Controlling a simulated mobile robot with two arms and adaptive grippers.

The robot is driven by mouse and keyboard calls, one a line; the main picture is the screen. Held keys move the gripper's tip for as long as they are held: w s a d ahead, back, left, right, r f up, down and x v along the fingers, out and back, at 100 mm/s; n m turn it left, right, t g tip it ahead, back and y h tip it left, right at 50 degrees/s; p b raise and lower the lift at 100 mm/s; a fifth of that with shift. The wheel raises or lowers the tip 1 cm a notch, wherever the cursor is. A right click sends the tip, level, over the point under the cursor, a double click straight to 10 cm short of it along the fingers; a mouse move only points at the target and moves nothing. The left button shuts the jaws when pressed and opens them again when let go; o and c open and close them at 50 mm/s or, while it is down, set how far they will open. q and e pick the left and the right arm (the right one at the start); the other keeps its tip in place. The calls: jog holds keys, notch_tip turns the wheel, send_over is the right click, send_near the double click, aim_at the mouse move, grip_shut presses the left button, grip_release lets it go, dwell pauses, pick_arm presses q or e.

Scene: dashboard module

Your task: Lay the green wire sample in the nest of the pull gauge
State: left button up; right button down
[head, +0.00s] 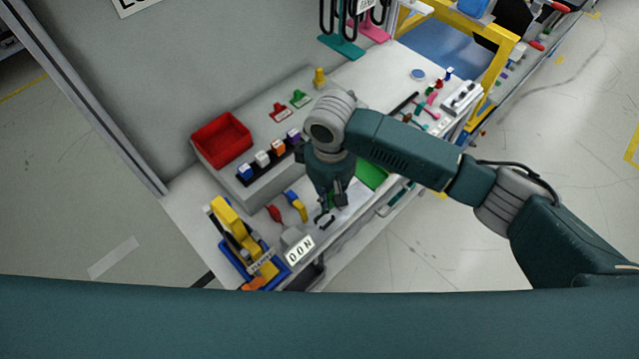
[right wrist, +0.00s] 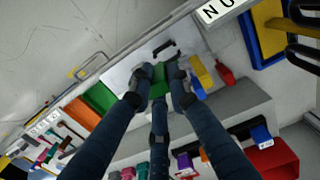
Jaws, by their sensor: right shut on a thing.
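My right gripper (head: 331,201) points down over the white worktop, just behind the table's front edge. It is shut on a small green piece, likely the green wire sample (right wrist: 158,88), which shows between the fingertips in the right wrist view. The fingers hide much of it in the head view. The pull gauge (head: 300,249) shows as a grey body with a white display ending in N, to the lower left of the gripper. A small black bracket (head: 325,220), perhaps its nest, lies just beyond the fingertips; it also shows in the right wrist view (right wrist: 164,49). My left gripper is not in view.
A yellow and blue tool (head: 245,240) stands left of the gauge. A red handle (head: 274,214) and a yellow-blue piece (head: 297,206) lie nearby. A red bin (head: 222,139) and a row of coloured blocks sit on the raised shelf.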

jog(key=shift+n, duration=0.6)
jog(key=f, duration=0.2)
jog(key=a+f+b, duration=0.1)
jog(key=f, duration=0.3)
jog(key=shift+s+a, duration=0.1)
jog(key=shift+a, duration=0.2)
jog(key=shift+f+b, duration=0.35)
jog(key=shift+f, duration=0.1)
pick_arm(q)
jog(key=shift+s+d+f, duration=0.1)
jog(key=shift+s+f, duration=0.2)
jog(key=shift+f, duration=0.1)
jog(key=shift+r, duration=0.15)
pick_arm(e)
jog(key=shift+p, duration=0.4)
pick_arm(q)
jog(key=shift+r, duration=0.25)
